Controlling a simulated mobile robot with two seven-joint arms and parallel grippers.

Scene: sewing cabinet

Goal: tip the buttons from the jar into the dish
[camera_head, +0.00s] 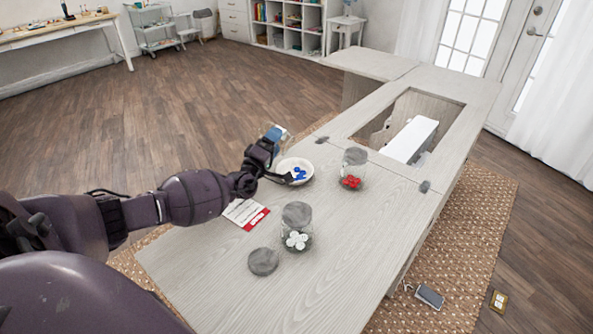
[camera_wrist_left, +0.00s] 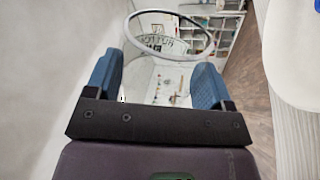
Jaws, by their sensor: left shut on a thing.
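My left gripper (camera_head: 277,135) is shut on a clear glass jar (camera_head: 285,130), just behind the dish and above the table. In the left wrist view the jar (camera_wrist_left: 170,75) sits between the blue finger pads, with its round rim and a lettered label showing. I see no buttons in it; its exact tilt is hard to tell. The pale round dish (camera_head: 307,164) stands on the table with blue buttons (camera_head: 299,173) in it. My right gripper is not in view.
A lidded jar of red buttons (camera_head: 351,181) stands right of the dish; a lidded jar of white buttons (camera_head: 297,240) stands nearer. A loose grey lid (camera_head: 263,261) and a red-and-white card (camera_head: 245,214) lie on the table (camera_head: 340,265).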

